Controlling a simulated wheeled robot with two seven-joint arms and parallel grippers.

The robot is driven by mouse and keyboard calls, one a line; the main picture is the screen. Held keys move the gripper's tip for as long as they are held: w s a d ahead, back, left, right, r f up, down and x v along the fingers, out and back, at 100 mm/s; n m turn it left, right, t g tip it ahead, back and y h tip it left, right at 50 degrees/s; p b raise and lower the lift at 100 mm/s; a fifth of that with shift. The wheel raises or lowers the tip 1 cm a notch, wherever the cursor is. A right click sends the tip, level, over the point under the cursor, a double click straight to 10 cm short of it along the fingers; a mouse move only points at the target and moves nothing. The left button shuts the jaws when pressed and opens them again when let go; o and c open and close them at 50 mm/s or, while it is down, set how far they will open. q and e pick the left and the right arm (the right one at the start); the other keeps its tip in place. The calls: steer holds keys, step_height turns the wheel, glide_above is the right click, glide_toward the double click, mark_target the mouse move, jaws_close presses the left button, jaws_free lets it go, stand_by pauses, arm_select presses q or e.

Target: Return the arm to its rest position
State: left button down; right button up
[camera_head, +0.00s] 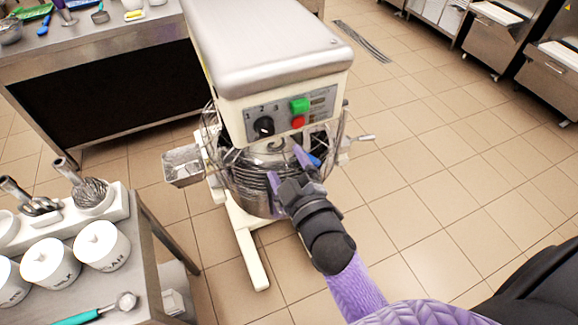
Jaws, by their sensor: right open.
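My right arm (352,282) comes in from the bottom right and reaches up toward the mixer. Its gripper (286,167) is open, with the two purple fingertips apart in front of the mixer's wire guard and bowl (252,190). I see nothing held between the fingers. I cannot tell whether the fingertips touch the guard. The mixer (262,50) is a large cream machine with a dial, a green button (299,105) and a red button (298,122) above the gripper. A small blue part shows just right of the fingertips. My left gripper is not in view.
A side table (150,245) at lower left holds white lidded jars (101,247), a whisk (92,192) and a teal-handled scoop (95,312). A steel counter (100,42) stands at upper left and steel units (500,35) at upper right.

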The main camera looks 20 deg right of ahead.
steer(key=shift+s, duration=0.6)
